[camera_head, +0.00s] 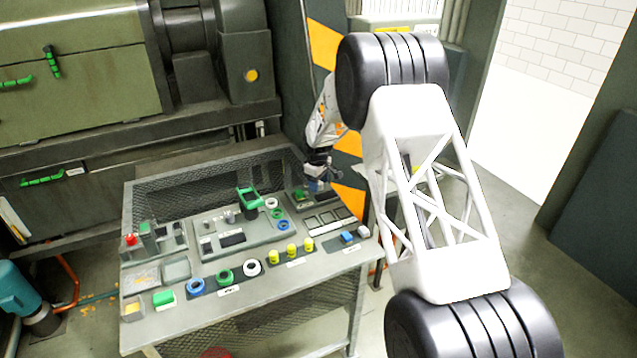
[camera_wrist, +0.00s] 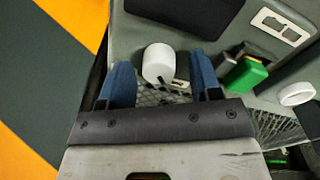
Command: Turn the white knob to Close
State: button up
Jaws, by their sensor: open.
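The white knob (camera_wrist: 158,63) is a short round cylinder on the grey control panel (camera_head: 225,255). In the wrist view it shows between the two blue fingers of my gripper (camera_wrist: 161,75), with a gap visible on each side. My gripper is open and holds nothing. In the head view my gripper (camera_head: 317,182) is at the far right corner of the panel. There the white knob cannot be made out behind it. A small label beside the knob is partly visible in the wrist view, but its writing is unreadable.
A green switch (camera_wrist: 246,75) and a white ring (camera_wrist: 297,94) sit right of the knob in the wrist view. Several coloured buttons, including yellow ones (camera_head: 292,251), cover the panel. A green lever (camera_head: 248,198) stands up near its middle. Wire mesh borders the panel's back edge.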

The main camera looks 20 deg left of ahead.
jog(key=c, duration=0.9)
jog(key=shift+c, duration=0.2)
jog(key=shift+m, duration=0.5)
jog(key=m, duration=0.2)
jog(key=shift+m, duration=0.4)
jog(key=m, duration=0.4)
jog(key=shift+w+m, duration=0.1)
jog(key=shift+m, duration=0.2)
jog(key=m, duration=0.3)
jog(key=shift+m, duration=0.3)
jog(key=shift+d+m+g, duration=0.1)
jog(key=shift+m+g, duration=0.2)
jog(key=shift+m, duration=1.7)
